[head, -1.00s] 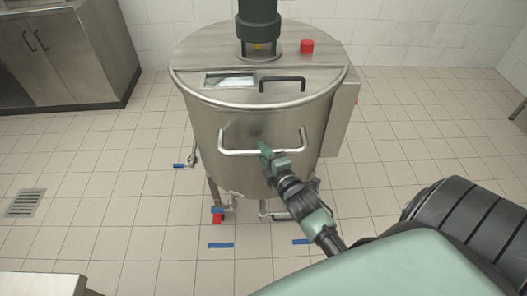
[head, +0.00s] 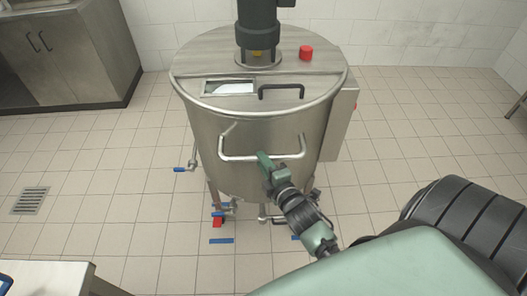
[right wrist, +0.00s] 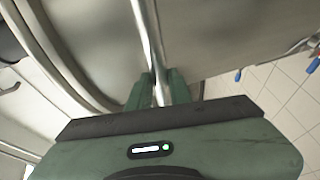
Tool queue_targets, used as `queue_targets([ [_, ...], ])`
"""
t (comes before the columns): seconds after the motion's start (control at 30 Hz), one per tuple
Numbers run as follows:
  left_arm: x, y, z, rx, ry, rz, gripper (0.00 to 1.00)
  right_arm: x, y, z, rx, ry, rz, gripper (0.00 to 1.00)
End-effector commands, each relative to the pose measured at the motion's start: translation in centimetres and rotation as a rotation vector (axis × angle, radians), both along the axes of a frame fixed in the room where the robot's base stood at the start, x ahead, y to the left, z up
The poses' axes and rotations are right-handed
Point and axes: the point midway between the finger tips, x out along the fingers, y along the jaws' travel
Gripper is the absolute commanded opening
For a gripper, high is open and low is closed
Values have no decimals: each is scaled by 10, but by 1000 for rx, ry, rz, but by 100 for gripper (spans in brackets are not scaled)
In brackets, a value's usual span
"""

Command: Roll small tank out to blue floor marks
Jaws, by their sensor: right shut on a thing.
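The small tank (head: 222,165) is a round steel vessel on legs with casters, with a motor on its lid, in the middle of the head view. A bar handle (head: 237,158) runs across its front. My right gripper (head: 264,157) is shut on this handle, right of its middle. In the right wrist view the handle (right wrist: 146,30) passes between the two green fingers (right wrist: 155,92). Blue floor marks (head: 221,241) lie on the tiles in front of the tank; another is partly hidden by my right arm. My left gripper is not in view.
A steel cabinet (head: 70,50) stands at the back left. A floor drain (head: 30,200) lies at the left, and a steel table corner (head: 55,272) is at the lower left. Tiles in front are clear.

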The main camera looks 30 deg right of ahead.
Motion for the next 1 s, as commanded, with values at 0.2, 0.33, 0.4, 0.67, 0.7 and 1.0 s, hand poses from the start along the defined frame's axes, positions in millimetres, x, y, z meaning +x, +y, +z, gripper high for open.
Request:
queue_targets([
  [0.2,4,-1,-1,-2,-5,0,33,0,-3,-6,2,12,-8,0],
  [0.33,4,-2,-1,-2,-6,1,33,0,-4,-5,1,10,-8,39],
  [0.4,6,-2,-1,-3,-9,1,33,0,-4,-4,0,8,-7,41],
  [0.67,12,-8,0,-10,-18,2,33,0,-3,-2,0,5,-7,41],
  [0.7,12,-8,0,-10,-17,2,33,-3,-3,-2,0,5,-7,41],
  [1.0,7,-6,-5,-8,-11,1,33,-47,3,4,0,9,-7,41],
])
